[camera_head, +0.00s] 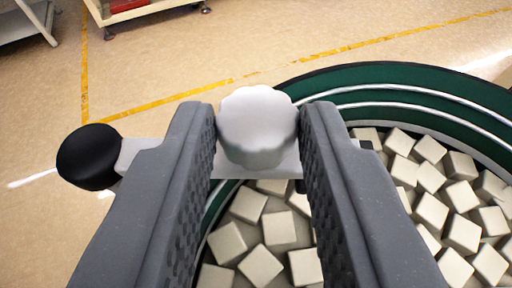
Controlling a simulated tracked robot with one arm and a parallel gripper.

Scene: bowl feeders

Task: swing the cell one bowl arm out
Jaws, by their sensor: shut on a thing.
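My gripper (257,135) is shut on a white scalloped knob (258,122), with one dark grey finger on each side of it. The knob sits on a light grey bar, the bowl arm (285,164), which runs left and right behind the fingers. A black ball (89,157) is at the bar's left end. The bar's right end reaches over the green bowl feeder (400,76). The bowl has white spiral tracks and holds many off-white cubes (262,266). The fingers hide part of the bar and of the bowl.
The tan floor (190,60) is open to the left and behind, with yellow lines (160,102) on it. A white cart (135,12) with a red item stands at the top left. Another light-coloured stand (22,22) is at the far top left corner.

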